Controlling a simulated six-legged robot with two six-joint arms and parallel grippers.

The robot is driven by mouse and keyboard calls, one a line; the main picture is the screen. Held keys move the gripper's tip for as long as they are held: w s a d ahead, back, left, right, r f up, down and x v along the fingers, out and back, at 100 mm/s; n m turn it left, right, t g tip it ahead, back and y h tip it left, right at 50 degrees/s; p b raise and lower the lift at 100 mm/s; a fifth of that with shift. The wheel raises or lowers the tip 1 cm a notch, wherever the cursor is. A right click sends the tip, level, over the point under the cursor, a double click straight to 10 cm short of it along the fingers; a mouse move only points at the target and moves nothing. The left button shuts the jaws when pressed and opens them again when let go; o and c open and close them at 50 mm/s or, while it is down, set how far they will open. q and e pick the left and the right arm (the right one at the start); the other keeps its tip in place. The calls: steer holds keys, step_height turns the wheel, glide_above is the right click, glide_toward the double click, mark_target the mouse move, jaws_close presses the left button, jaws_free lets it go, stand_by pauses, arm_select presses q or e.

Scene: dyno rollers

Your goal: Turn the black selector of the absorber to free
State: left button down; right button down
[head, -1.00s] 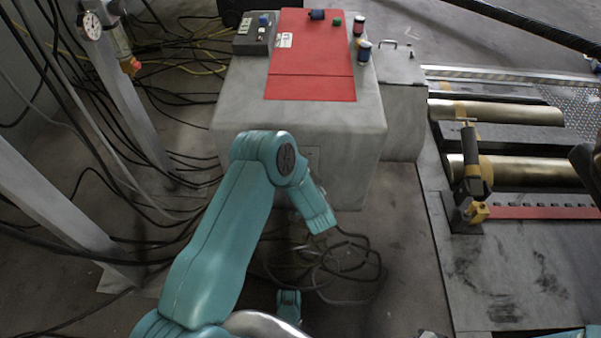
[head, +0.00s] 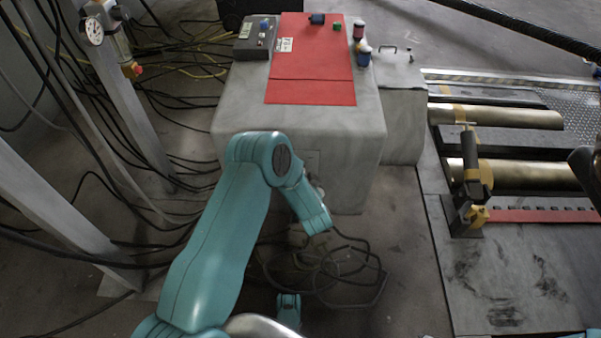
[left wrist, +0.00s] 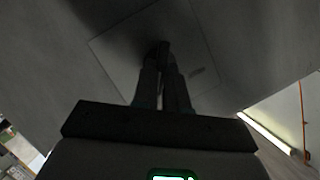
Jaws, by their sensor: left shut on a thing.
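The absorber is taken to be the grey box (head: 240,110) with a red top panel (head: 310,90) in the head view. A square plate (head: 313,158) on its front face is partly covered by my left arm. In the left wrist view the same kind of square plate (left wrist: 110,50) fills the middle. The dark selector (left wrist: 162,47) sticks out from it, in deep shadow. My left gripper (left wrist: 161,72) is shut on it, its fingers close together. The selector's pointing direction and any markings are too dark to read. My right gripper is not in view.
Looped black cables (head: 330,270) lie on the floor below the absorber. Grey posts (head: 60,215) and a gauge (head: 92,30) stand at left. Brass rollers (head: 515,172) and a black-and-yellow clamp (head: 472,190) are at right.

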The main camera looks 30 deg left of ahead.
arm_select(q)
steer(key=shift+s+a+n+t+h+b, duration=0.25)
steer(key=shift+n+t+h+b, duration=0.4)
steer(key=shift+n+h, duration=0.85)
steer(key=shift+s+a+n+t+h+b, duration=0.1)
steer(key=shift+a+n+t+h+b, duration=0.4)
steer(key=shift+n, duration=1.75)
steer(key=shift+s+a+n+t+h+b, duration=0.15)
steer(key=shift+n+t+h+b, duration=0.45)
steer(key=shift+n+t+h, duration=0.9)
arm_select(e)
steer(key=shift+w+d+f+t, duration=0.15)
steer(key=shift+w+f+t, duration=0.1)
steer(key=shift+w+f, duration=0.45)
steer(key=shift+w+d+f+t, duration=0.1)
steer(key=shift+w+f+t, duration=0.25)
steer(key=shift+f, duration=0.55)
arm_select(q)
steer(key=shift+n+g, duration=0.45)
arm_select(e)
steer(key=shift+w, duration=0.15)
arm_select(q)
steer(key=c, duration=1.2)
jaws_free()
steer(key=shift+o, duration=0.2)
steer(key=shift+s+d, duration=0.1)
